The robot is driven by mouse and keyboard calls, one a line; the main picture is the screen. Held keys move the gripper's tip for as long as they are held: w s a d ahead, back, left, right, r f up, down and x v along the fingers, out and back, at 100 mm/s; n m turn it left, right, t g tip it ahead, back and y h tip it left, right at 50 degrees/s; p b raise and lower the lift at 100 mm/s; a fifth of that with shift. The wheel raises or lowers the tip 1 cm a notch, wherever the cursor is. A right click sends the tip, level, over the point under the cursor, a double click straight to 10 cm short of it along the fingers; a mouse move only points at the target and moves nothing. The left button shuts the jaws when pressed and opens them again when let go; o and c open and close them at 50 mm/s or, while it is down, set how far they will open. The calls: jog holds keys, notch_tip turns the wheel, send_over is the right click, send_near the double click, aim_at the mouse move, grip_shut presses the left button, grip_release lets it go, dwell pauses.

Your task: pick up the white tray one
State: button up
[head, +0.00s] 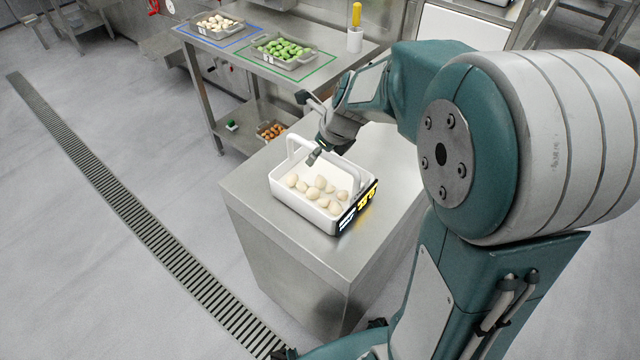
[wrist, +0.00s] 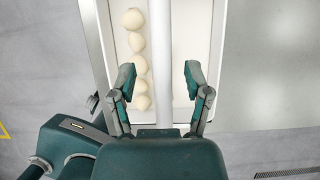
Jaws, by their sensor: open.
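A white carrier tray (head: 300,208) with an arched handle stands on the steel counter, with several pale dumplings (head: 318,194) inside. Its front right end carries a dark label with bright yellow and white marks. In the wrist view the dumplings (wrist: 138,63) line the left side of the tray (wrist: 218,45), and the right side looks bare. My gripper (head: 322,153) is open at the handle and partly hides it.
The steel counter (head: 250,205) is otherwise clear. Behind, a steel table holds a tray of pale pieces (head: 217,24) in a blue outline, a tray of green pieces (head: 283,52) in a green outline, and a white cup (head: 355,41) with a yellow-handled tool.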

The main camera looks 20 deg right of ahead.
jog(key=shift+d+f, duration=0.25)
jog(key=shift+a, duration=0.1)
grip_shut()
jog(key=shift+r, duration=0.1)
dwell(0.3)
